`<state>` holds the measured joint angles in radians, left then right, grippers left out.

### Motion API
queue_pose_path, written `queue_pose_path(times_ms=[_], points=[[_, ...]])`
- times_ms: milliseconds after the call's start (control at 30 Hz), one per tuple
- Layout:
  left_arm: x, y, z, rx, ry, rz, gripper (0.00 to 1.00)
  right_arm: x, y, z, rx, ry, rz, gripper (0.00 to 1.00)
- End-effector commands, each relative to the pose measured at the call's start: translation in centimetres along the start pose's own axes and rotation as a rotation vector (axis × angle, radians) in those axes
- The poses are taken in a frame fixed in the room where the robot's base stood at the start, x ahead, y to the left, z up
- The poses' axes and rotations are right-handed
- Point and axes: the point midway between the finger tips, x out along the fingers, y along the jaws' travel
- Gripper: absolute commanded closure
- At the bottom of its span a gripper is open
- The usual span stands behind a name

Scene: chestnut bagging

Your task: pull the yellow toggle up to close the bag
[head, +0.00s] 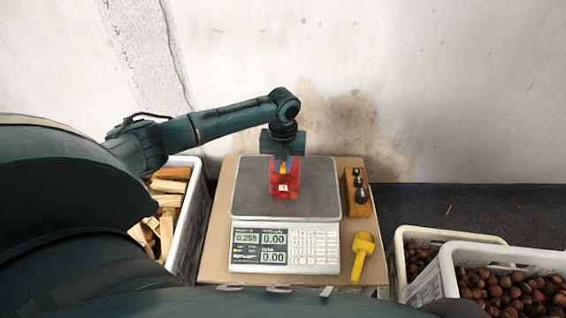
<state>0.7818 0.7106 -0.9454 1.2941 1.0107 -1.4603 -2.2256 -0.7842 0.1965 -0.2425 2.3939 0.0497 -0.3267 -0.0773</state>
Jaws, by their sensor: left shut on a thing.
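A small red bag (284,187) with a white label stands upright on the scale's pan. Whether the bag's neck is drawn tight is too small to tell. My right gripper is not in view.
The scale (246,202) stands on a brown board (213,250). A wooden block with dark weights (357,193) and a yellow scoop-like tool (362,256) lie to its right. A crate of wood pieces (190,232) is at left; crates of chestnuts (430,287) are at right.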

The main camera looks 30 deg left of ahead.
Motion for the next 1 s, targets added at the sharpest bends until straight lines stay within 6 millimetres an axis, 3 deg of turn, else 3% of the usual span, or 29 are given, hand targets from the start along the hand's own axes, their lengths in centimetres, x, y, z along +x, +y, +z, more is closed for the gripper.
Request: queue_pose_path(times_ms=[300,333,633,867,1000], points=[[-0.3,-0.1,0.1,0.000,-0.002,-0.002,1.00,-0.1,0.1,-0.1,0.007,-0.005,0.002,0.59],[-0.3,-0.1,0.1,0.000,-0.002,-0.002,0.84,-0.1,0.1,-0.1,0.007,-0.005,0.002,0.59],[-0.2,0.0,0.0,0.000,-0.001,-0.001,0.60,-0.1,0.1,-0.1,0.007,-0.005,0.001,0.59],[-0.3,0.0,0.0,0.000,-0.001,-0.001,0.60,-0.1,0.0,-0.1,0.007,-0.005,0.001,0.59],[-1.6,0.0,0.1,0.000,-0.002,-0.002,0.60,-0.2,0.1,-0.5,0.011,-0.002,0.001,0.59]])
